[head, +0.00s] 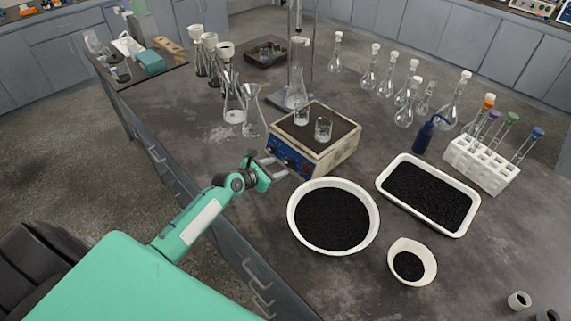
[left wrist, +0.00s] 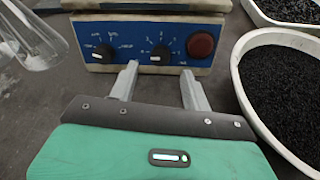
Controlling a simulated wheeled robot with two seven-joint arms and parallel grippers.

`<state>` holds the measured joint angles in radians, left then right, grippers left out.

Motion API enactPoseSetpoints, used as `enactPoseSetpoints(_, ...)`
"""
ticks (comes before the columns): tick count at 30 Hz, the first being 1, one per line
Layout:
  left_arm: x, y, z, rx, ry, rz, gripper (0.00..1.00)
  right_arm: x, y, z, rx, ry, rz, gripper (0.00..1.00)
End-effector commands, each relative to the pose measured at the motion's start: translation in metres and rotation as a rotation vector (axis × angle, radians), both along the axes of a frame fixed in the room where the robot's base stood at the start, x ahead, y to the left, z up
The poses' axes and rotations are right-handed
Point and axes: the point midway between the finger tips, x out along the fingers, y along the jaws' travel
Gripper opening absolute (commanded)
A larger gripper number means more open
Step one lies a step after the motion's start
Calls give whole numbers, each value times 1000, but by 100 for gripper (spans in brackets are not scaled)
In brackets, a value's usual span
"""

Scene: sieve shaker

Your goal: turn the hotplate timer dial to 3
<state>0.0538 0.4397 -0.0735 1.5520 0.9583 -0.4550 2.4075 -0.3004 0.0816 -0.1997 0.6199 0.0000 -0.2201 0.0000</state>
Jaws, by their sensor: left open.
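The hotplate (head: 332,156) is a cream box with a dark top and a blue front panel (head: 288,155). In the left wrist view the panel (left wrist: 128,40) carries two black dials, a left dial (left wrist: 104,53) and a middle dial (left wrist: 160,55), with a red button (left wrist: 202,44) at right. The middle dial has small marks around it; its exact setting is too small to read. My left gripper (head: 276,168) is open and empty in front of the panel. In the left wrist view its fingertips (left wrist: 160,72) stand on either side of and below the middle dial, seemingly apart from it.
Two small beakers (head: 323,129) stand on the hotplate. Glass flasks (head: 253,122) stand close to its left. A round white bowl of black grains (head: 289,218) lies close to the gripper's right, with a white tray (head: 466,225) and small bowl (head: 429,272) beyond.

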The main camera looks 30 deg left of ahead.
Motion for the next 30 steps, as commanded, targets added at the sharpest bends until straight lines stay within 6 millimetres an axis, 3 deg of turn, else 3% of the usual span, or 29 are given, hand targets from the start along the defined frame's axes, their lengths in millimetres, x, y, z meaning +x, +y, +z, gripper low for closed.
enactPoseSetpoints(9,40,-12,-17,0,-1,0,49,0,0,-1,0,-1,0,36)
enactPoseSetpoints(23,48,-15,-21,1,0,-1,49,1,3,-2,2,-1,-1,36)
enactPoseSetpoints(30,48,-15,-21,1,1,0,4,1,3,-2,3,-1,-1,36)
